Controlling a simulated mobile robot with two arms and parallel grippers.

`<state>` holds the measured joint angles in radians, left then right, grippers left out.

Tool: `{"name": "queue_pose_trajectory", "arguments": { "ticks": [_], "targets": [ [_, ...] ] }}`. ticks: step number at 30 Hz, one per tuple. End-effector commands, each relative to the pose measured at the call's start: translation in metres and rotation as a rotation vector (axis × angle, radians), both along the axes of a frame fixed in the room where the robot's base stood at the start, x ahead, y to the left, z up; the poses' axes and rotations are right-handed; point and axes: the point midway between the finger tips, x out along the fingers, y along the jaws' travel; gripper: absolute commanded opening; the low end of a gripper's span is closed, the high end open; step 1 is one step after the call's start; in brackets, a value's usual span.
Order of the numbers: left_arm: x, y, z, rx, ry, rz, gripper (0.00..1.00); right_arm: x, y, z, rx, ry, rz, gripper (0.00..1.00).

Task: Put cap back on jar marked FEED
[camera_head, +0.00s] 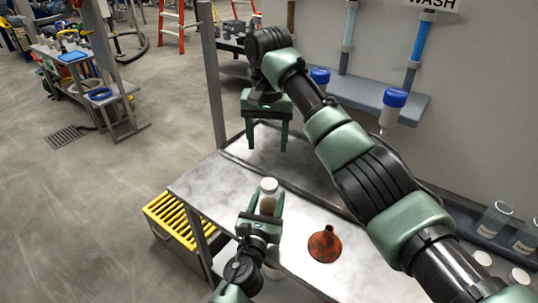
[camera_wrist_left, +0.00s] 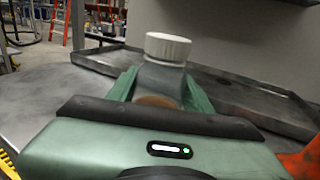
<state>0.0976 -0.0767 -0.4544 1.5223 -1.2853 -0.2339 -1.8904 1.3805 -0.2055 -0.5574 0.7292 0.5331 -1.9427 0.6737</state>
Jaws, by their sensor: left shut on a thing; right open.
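A clear jar (camera_wrist_left: 160,82) with brown contents low down stands upright between my left fingers. A white cap (camera_wrist_left: 167,46) sits on its top; I cannot tell how tightly. In the head view this jar's white cap (camera_head: 268,185) shows over the grey table's left part. My left gripper (camera_head: 262,204) is shut on the jar's sides. My right gripper (camera_head: 267,140) is open and empty, pointing down behind the jar. Two clear jars (camera_head: 494,219) stand at the far right, with white discs like caps (camera_head: 483,258) near them. No FEED marking is readable.
A red-brown funnel (camera_head: 325,245) stands on the table right of the left gripper. A raised-rim tray (camera_head: 300,172) lies behind. Blue-capped tubes (camera_head: 393,108) hang by a wall shelf (camera_head: 365,92). A yellow grating (camera_head: 178,220) is left of the table.

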Motion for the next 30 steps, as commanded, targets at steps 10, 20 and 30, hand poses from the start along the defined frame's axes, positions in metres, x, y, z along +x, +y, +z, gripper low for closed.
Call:
{"name": "queue_pose_trajectory", "arguments": {
  "ticks": [10,20,30],
  "targets": [
    [0.0,0.0,-0.001,0.0,0.001,0.0,0.0,-0.007,0.0,0.0,-0.071,-0.01,0.919,0.6],
    [0.0,0.0,-0.001,0.0,0.001,0.0,0.0,-0.022,-0.002,-0.011,-0.108,0.015,1.759,0.6],
    [0.0,0.0,-0.001,0.0,0.001,0.0,0.0,-0.032,-0.004,-0.02,-0.098,0.03,2.202,0.6]
  ]
}}
